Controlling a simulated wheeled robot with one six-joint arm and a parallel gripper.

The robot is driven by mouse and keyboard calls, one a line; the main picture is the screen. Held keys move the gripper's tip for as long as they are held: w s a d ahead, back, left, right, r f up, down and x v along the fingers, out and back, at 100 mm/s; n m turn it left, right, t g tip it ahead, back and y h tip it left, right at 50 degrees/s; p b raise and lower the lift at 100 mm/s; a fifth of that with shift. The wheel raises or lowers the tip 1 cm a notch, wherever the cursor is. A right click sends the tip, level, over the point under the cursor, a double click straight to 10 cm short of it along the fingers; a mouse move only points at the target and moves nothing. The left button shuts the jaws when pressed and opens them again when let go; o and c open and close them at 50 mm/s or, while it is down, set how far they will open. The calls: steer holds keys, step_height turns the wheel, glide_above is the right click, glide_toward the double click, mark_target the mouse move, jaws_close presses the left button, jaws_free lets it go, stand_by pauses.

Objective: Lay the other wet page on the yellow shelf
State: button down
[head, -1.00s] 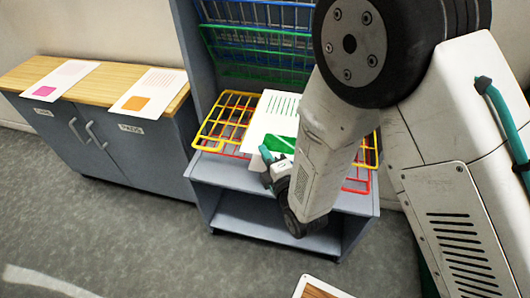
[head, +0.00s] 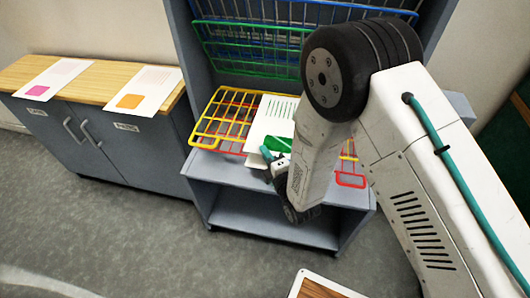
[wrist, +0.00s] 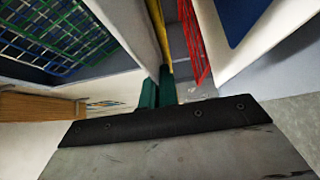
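A white page (head: 274,110) with green lines and a green patch is over the yellow wire shelf (head: 215,118), its near edge overhanging the front. Whether its whole underside touches the wires cannot be told. My gripper (head: 272,157) is at the page's near edge with its teal fingertips pinched there. In the wrist view, the two teal fingers of my gripper (wrist: 157,88) are close together, and the page between them is seen at best edge-on. My arm hides the right side of the page and shelf.
A red wire shelf (head: 350,180) lies below the yellow one; blue and green wire racks (head: 260,55) stand above. A wooden-topped cabinet (head: 95,82) at left carries pages with pink (head: 38,90) and orange (head: 130,101) squares.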

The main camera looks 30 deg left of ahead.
steer(key=c, duration=0.8)
jaws_free()
steer(key=shift+o, duration=0.2)
steer(key=shift+f, duration=0.15)
steer(key=shift+s, duration=0.1)
steer(key=s+d, duration=0.2)
steer(key=s, duration=0.6)
steer(key=shift+s, duration=0.3)
steer(key=shift+s+d+r, duration=0.15)
steer(key=shift+s+r, duration=0.35)
steer(key=shift+r, duration=0.35)
steer(key=shift+s+d+r, duration=0.1)
steer(key=shift+s+r, duration=0.35)
steer(key=shift+r, duration=0.35)
steer(key=shift+s+d+r, duration=0.15)
steer(key=shift+s+r, duration=0.35)
steer(key=shift+r, duration=0.35)
